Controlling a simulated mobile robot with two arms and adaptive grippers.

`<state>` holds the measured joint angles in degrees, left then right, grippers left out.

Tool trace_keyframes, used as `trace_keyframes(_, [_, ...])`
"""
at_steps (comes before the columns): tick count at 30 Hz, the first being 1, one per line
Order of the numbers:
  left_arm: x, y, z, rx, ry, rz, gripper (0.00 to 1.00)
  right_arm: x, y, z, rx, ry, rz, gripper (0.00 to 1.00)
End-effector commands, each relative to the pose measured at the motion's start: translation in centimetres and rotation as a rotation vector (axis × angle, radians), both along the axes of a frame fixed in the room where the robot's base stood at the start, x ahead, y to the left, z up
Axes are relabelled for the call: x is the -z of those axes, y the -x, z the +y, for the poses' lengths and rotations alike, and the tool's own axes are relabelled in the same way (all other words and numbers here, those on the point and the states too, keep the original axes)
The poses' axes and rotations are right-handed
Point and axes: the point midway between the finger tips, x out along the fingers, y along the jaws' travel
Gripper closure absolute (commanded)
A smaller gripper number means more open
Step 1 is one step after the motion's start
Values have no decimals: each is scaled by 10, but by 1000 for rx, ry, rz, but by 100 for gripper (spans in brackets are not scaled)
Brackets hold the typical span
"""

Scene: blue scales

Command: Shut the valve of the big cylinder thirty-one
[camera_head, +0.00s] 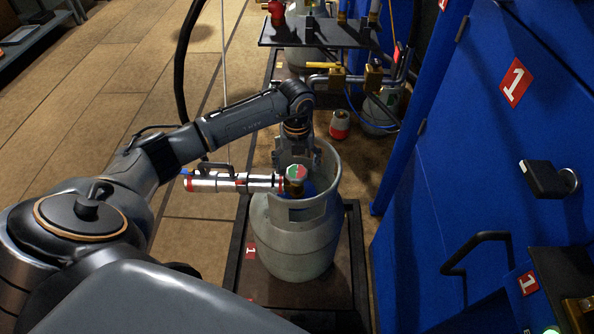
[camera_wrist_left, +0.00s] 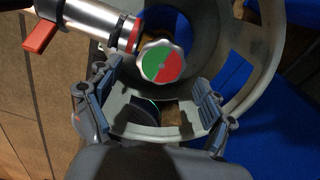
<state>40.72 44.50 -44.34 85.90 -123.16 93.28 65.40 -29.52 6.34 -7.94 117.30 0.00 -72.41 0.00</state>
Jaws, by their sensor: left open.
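The big grey gas cylinder (camera_head: 295,243) stands upright on a dark scale platform. Its collar rises around a valve with a round green-and-red handwheel (camera_head: 297,172); the handwheel (camera_wrist_left: 160,62) faces the camera in the left wrist view. A silver hose fitting (camera_head: 232,182) joins the valve from the left. My left gripper (camera_head: 297,153) is above the collar, behind the handwheel in the head view. In the left wrist view my left gripper (camera_wrist_left: 150,100) is open, its fingers apart on both sides of a collar section, with the handwheel just beyond them. Finger contact with the collar cannot be told.
Blue cabinets (camera_head: 480,170) with a protruding black handle (camera_head: 549,179) wall off the right side. A dark raised shelf (camera_head: 315,32) with fittings stands behind the cylinder. A red-and-white canister (camera_head: 340,124) stands on the floor. Tiled floor (camera_head: 110,80) is open at left.

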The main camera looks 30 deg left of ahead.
Motion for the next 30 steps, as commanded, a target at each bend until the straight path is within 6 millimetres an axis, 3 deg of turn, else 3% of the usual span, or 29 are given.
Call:
trace_keyframes(5, [16, 0, 0, 1, -1, -1, 18, -10, 0, 0, 1, 0, -5, 18])
trace_keyframes(14, [18, 0, 0, 1, 0, -1, 18, -12, 0, 0, 1, -1, -7, 18])
trace_keyframes(15, [18, 0, 0, 1, -1, -1, 20, -12, -1, 0, 1, 0, -7, 18])
trace_keyframes(23, [18, 0, 0, 1, 1, -1, 72, -12, -1, 0, 2, 0, -7, 18])
trace_keyframes(30, [18, 0, 0, 14, 0, -1, 72, -12, -1, 0, 2, 0, -8, 18])
